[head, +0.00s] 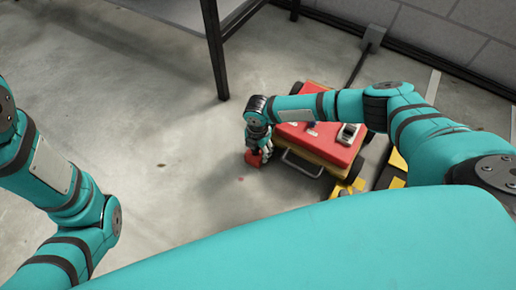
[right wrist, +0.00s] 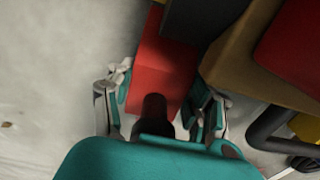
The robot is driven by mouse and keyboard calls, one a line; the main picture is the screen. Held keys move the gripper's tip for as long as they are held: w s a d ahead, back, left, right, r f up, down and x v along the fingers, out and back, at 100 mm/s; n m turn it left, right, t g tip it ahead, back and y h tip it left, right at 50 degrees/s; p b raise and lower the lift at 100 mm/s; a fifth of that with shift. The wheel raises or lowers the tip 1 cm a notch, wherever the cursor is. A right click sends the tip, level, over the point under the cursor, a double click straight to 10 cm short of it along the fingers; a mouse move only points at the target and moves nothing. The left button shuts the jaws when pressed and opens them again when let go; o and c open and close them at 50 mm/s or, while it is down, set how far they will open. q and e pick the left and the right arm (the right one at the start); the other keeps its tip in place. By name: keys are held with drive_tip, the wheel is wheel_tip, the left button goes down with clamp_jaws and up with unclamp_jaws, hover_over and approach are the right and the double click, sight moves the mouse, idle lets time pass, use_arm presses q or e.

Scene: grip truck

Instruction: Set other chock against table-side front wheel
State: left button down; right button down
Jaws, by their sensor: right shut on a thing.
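The red chock (head: 254,158) is low by the floor at the left, table-side corner of the red and yellow truck (head: 333,150). My right gripper (head: 259,146) is shut on it. In the right wrist view the red chock (right wrist: 160,72) sits between the two fingers. A dark block, perhaps the wheel (right wrist: 203,16), is at its far right end; I cannot tell whether they touch. The table-side front wheel is hidden behind my gripper and arm in the head view. My left arm shows at the left, but its gripper is out of view.
A table with a dark leg (head: 214,48) stands at the top left. A metal handle bar (head: 300,166) sticks out of the truck's near end. Yellow and black pieces (head: 347,188) lie by its right side. The concrete floor to the left is clear.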

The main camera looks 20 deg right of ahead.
drive_tip(key=shift+c, duration=2.2)
unclamp_jaws()
wheel_tip(320, 180, up, 12)
